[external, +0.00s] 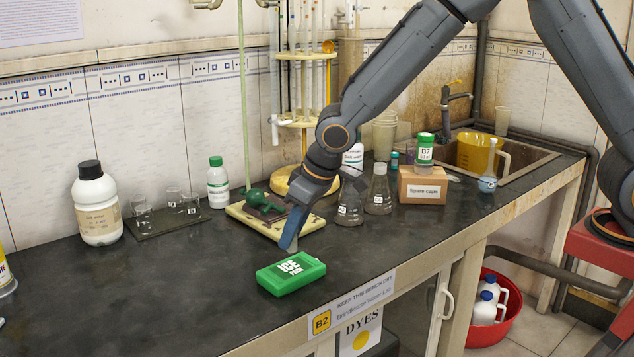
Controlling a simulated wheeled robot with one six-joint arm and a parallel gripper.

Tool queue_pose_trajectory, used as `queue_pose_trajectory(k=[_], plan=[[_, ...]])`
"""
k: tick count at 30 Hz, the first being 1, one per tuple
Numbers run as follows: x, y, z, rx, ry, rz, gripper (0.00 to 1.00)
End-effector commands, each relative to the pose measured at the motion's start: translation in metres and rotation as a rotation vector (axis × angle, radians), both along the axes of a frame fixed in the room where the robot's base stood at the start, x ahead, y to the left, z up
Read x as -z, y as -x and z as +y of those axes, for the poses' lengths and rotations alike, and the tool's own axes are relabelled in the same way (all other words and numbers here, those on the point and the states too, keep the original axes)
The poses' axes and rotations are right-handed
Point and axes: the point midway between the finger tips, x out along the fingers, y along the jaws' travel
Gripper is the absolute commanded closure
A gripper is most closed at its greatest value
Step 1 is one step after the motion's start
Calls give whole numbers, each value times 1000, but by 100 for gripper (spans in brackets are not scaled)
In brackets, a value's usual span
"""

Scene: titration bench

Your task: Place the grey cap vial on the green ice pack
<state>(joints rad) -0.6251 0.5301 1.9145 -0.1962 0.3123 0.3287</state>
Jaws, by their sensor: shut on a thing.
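The green ice pack (290,273) lies flat on the dark bench top near the front edge, with white lettering on it. My gripper (288,243) points down just above and behind the ice pack's back edge, in front of the pale stand base. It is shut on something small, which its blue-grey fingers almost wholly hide. I take this to be the grey cap vial, as I see no such vial standing elsewhere. I cannot tell whether it touches the pack.
Behind my gripper are the stand base (238,212) and flasks (350,207). A cardboard box (422,186) bears a green-capped bottle (425,150). A white bottle (97,208) and a tray of small glasses (158,222) stand left. The bench left of the ice pack is clear.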

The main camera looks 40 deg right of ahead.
Motion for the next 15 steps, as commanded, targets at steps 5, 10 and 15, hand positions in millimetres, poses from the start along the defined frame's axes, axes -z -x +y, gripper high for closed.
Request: queue_pose_trajectory(k=[5, 10, 15], plan=[[23, 1, -1, 0, 3, 4, 99], [39, 1, 0, 0, 1, 2, 99], [39, 0, 0, 0, 0, 1, 99]])
